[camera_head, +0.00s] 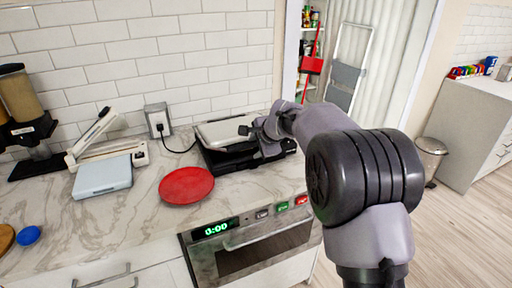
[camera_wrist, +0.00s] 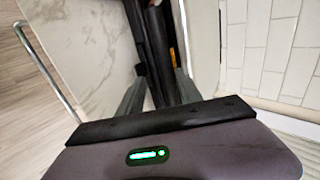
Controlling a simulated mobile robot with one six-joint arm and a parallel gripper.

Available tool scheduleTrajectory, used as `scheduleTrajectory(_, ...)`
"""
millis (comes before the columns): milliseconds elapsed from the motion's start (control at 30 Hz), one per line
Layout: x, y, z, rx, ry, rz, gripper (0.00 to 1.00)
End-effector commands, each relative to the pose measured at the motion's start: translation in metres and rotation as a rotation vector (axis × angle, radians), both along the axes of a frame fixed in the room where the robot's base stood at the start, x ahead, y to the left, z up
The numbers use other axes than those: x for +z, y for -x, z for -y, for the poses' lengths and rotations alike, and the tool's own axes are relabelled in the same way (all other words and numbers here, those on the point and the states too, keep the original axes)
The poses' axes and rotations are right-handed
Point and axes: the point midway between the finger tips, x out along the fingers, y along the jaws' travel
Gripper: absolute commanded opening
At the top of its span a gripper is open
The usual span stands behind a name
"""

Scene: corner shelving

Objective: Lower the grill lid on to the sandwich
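The grill stands on the marble counter against the tiled wall. Its pale metal lid (camera_head: 222,132) is low over the black base (camera_head: 232,160), and I cannot tell from the head view whether it is fully closed. In the wrist view the pale lid (camera_wrist: 205,45) and the dark base (camera_wrist: 142,35) show side by side, with a dark gap between them. A small yellow patch (camera_wrist: 172,54) shows in that gap; I cannot tell if it is the sandwich. My gripper (camera_head: 262,137) is at the right front of the grill, its fingers (camera_wrist: 160,92) apart at the grill's edge.
A red plate (camera_head: 187,185) lies left of the grill, near the counter's front edge. A pale blue-grey box (camera_head: 102,176) and a white sloped device (camera_head: 95,140) stand farther left. A cord runs from the wall socket (camera_head: 158,120). An oven (camera_head: 255,245) sits below the counter.

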Motion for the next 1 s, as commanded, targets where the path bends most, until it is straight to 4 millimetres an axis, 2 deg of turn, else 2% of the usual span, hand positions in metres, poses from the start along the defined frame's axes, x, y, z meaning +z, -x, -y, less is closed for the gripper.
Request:
scheduleTrajectory(167,0.001,0.000,0.000,0.000,0.000,0.001,0.41)
scheduleTrajectory(267,0.009,0.005,0.002,0.000,0.000,0.003,0.41)
scheduleTrajectory(367,0.025,0.017,0.008,-0.001,0.000,0.005,0.41)
scheduleTrajectory(700,0.102,0.084,0.036,-0.002,0.001,0.004,0.41)
scheduleTrajectory(833,0.120,0.101,0.043,0.000,0.001,0.002,0.41)
scheduleTrajectory(1000,0.127,0.110,0.047,-0.001,-0.001,0.001,0.41)
